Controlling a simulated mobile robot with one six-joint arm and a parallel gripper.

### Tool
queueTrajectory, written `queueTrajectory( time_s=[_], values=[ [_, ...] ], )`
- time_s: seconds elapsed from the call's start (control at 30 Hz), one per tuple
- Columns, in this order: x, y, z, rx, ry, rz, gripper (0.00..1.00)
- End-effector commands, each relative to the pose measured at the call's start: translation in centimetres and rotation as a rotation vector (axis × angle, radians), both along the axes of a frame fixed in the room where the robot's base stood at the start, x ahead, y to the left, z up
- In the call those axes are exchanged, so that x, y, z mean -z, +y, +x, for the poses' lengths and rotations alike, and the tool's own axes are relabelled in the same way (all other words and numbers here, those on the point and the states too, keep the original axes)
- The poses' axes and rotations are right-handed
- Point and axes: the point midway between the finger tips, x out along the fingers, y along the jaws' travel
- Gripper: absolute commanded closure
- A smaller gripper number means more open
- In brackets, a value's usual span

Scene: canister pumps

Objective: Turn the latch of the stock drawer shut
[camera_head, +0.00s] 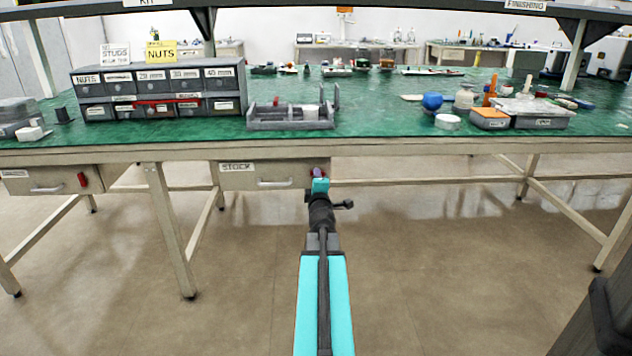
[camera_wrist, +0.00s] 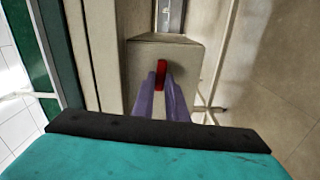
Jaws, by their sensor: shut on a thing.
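The stock drawer (camera_head: 240,178) hangs under the green workbench, with a STOCK label and a metal handle on its front. Its front looks flush with the surround, but I cannot tell exactly. The latch is a small red bar, seen in the wrist view (camera_wrist: 161,72) on the drawer front (camera_wrist: 145,50). There it runs roughly upright in the picture. My gripper (camera_head: 318,173) is at the right end of the drawer front. In the wrist view its purple fingers (camera_wrist: 162,84) are shut on the latch from both sides. The fingers hide the latch's lower part.
Another drawer (camera_head: 45,183) with a red latch is at the far left. Bench legs (camera_head: 172,225) and a lower rail (camera_head: 430,181) stand around my arm. The bench top (camera_head: 370,105) holds a NUTS bin unit (camera_head: 160,90) and a grey tray (camera_head: 290,123). Open floor lies in front.

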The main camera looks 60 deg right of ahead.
Motion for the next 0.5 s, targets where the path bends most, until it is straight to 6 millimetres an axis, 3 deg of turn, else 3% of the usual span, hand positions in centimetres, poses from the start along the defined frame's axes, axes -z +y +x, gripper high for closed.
queueTrajectory(
  time_s=[0.5],
  values=[
    [-0.11, -0.31, -0.26, 0.007, 0.087, -0.062, 1.00]
  ],
)
